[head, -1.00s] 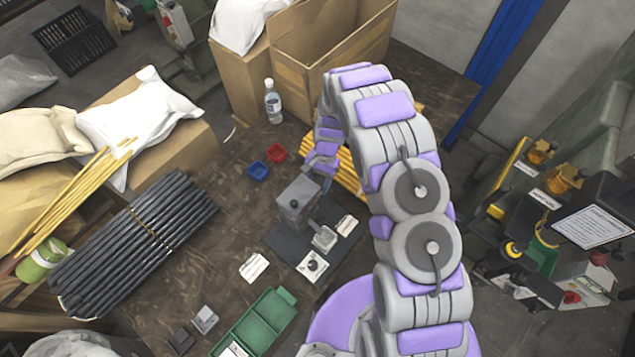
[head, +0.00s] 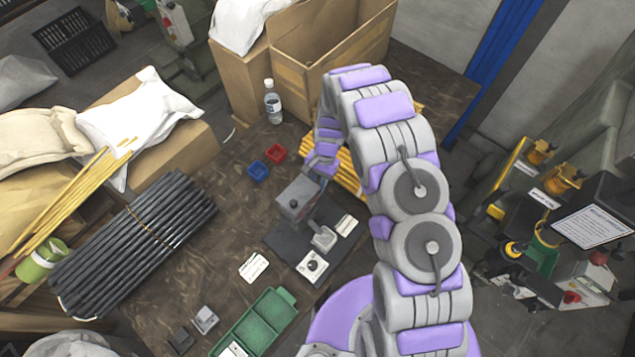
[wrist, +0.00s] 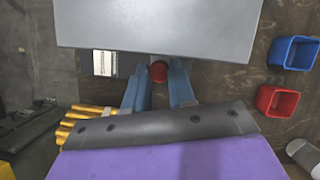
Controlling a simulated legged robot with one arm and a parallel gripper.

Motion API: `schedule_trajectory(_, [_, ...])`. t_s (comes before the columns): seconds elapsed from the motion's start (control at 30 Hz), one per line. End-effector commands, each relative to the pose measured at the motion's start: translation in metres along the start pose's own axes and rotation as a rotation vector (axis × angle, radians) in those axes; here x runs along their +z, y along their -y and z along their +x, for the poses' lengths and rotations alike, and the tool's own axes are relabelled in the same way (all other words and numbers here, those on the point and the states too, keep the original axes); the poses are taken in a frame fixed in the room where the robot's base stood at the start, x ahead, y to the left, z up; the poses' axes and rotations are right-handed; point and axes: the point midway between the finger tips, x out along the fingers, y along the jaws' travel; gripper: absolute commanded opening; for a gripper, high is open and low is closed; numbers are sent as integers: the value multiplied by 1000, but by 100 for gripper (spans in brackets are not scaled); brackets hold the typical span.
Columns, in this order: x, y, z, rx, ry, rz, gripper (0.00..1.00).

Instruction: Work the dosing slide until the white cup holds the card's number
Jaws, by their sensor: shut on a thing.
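The grey dosing box (head: 297,200) stands on a dark mat on the table, and its pale top fills the upper wrist view (wrist: 160,30). My gripper (wrist: 162,80) is behind the box, its blue fingers shut on a red knob (wrist: 158,71) at the box's edge. In the head view my arm hides most of this grip. In front of the box are a small grey block (head: 323,238) and a white square piece with a dark round middle (head: 313,266); I cannot tell whether this is the white cup. A printed card (head: 253,267) lies left of the mat.
A red bin (head: 276,153) and a blue bin (head: 257,171) sit left of my gripper. A green tray (head: 255,325), black rods (head: 135,240), a bottle (head: 272,102) and a cardboard box (head: 330,45) surround the work area.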

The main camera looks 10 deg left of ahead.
Motion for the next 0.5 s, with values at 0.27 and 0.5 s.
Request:
schedule_trajectory(0.27, [-2, 1, -1, -3, -2, 0, 0])
schedule_trajectory(0.5, [-28, -4, -12, -7, -6, -1, 0])
